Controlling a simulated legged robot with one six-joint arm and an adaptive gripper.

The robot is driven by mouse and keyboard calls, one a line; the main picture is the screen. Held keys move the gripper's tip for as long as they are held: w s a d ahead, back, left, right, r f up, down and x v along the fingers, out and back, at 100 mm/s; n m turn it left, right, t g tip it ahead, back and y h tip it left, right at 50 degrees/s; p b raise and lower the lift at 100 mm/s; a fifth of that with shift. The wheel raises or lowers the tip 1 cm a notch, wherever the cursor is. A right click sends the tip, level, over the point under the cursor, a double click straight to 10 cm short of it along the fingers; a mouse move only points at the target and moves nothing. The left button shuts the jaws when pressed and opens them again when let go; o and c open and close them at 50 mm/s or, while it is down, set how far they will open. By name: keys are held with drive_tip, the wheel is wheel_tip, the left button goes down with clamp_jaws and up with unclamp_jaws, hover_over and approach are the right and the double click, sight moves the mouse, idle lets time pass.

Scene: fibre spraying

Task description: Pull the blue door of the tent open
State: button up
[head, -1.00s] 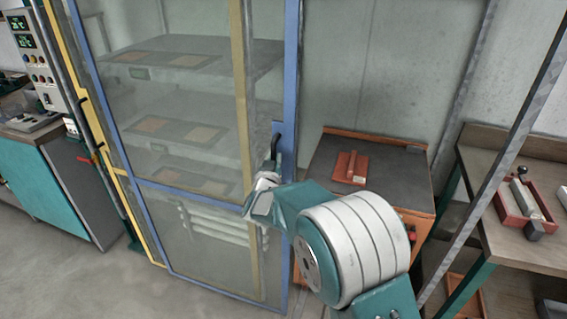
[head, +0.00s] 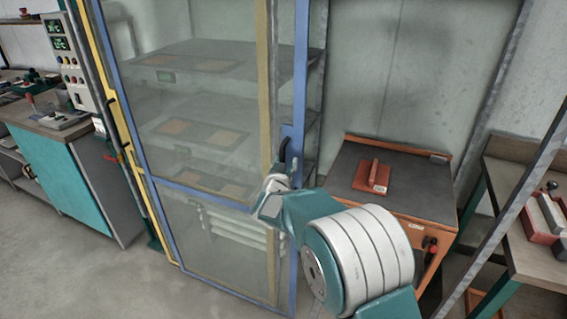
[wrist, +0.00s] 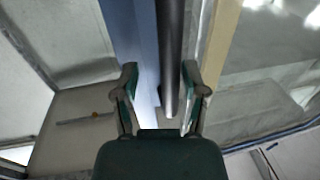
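The tent's blue-framed, see-through door (head: 302,90) stands upright in the head view, with a yellow post (head: 263,60) showing through its pane. I cannot tell whether the door is slightly ajar. Its dark upright handle (head: 284,150) is on the right-hand blue frame strip. My gripper (head: 273,183) is at the lower part of this handle. In the wrist view, the dark handle bar (wrist: 170,55) runs between the two spread fingers of my gripper (wrist: 158,88). A gap shows left of the bar; the right finger is very close to it, and contact is unclear.
Shelves with brown panels (head: 185,127) are behind the pane. An orange cabinet (head: 420,228) with a red-handled tool (head: 371,176) on top stands right of the door. A wooden bench (head: 535,250) is farther right. A teal cabinet (head: 65,175) is at left. Grey floor is clear in front.

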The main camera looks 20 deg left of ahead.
drive_tip(key=shift+a, duration=0.1)
drive_tip(key=s+d, duration=0.2)
drive_tip(key=s, duration=0.9)
drive_tip(key=shift+s+d, duration=0.15)
drive_tip(key=shift+s, duration=0.2)
drive_tip(key=shift+f, duration=0.1)
drive_tip(key=s+d+r+g+y, duration=0.1)
drive_tip(key=d+r+g, duration=0.3)
drive_tip(key=d, duration=0.6)
drive_tip(key=s+d+r+g+y, duration=0.1)
drive_tip(key=s+d+r+g, duration=0.1)
drive_tip(key=d+r, duration=0.6)
drive_tip(key=s+d+f+m+g+h, duration=0.1)
drive_tip(key=s+d+f+g+h, duration=0.1)
drive_tip(key=s+d, duration=0.9)
drive_tip(key=s+d+f+m+g+h, duration=0.1)
drive_tip(key=s+d+f+g+h, duration=0.2)
drive_tip(key=s+d, duration=0.8)
drive_tip(key=shift+d+f+g, duration=0.5)
drive_tip(key=shift+d, duration=0.1)
